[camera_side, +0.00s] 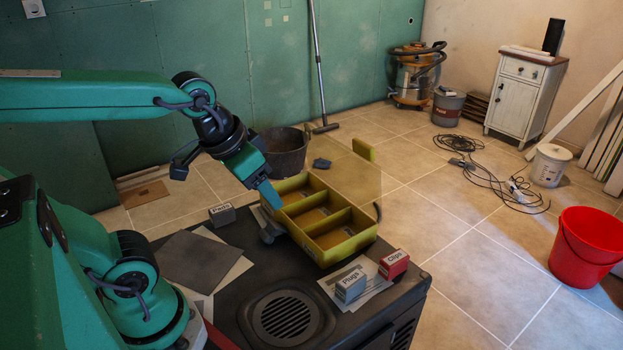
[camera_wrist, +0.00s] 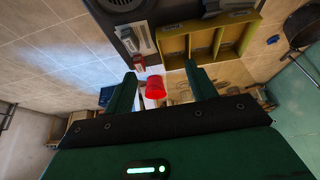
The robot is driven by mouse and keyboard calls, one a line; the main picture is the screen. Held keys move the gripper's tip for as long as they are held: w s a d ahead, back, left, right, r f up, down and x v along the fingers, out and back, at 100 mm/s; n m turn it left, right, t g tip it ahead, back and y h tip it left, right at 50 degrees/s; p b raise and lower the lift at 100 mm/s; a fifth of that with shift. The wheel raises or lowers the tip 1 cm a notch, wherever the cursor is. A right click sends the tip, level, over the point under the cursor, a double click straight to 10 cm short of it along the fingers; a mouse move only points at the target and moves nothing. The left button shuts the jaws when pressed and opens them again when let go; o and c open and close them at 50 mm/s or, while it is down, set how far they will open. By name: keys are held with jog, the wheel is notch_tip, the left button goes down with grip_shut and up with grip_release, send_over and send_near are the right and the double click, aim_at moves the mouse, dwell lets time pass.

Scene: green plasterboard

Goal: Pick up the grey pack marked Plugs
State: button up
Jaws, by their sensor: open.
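A grey pack marked Plugs (camera_side: 222,215) stands on the dark worktop at the far left, left of the yellow tray. A second pack, pale blue and also marked Plugs (camera_side: 351,284), stands on papers near the front; it seems to show in the wrist view (camera_wrist: 130,40). My gripper (camera_side: 268,195) is above the left edge of the tray, to the right of the grey pack and apart from it. In the wrist view my gripper (camera_wrist: 162,88) has its two fingers spread with nothing held between them. I cannot make out the grey pack for certain there.
The yellow divided tray (camera_side: 345,241) fills the worktop's back right. A red pack marked Clips (camera_side: 394,264) stands beside the pale blue one. A dark flat sheet (camera_side: 196,258) lies before the grey pack. A round grille (camera_side: 287,315) is at the front. A red bucket (camera_side: 585,248) is on the floor.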

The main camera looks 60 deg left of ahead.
jog(key=w+d+f+g, duration=0.3)
jog(key=w+d+f, duration=0.25)
jog(key=w, duration=0.35)
jog(key=n+g, duration=0.1)
jog(key=g, duration=0.1)
send_over(352, 279)
jog(key=f, duration=0.9)
jog(key=shift+s+a+f, duration=0.1)
jog(key=shift+s+a, duration=0.05)
jog(key=shift+a, duration=0.25)
jog(key=shift+w+d+f, duration=0.2)
jog(key=shift+d+f, duration=0.05)
jog(key=shift+f, duration=0.25)
jog(key=shift+s+d+f, duration=0.1)
jog(key=shift+f, duration=3.8)
jog(key=shift+c, duration=0.3)
jog(key=c, duration=1)
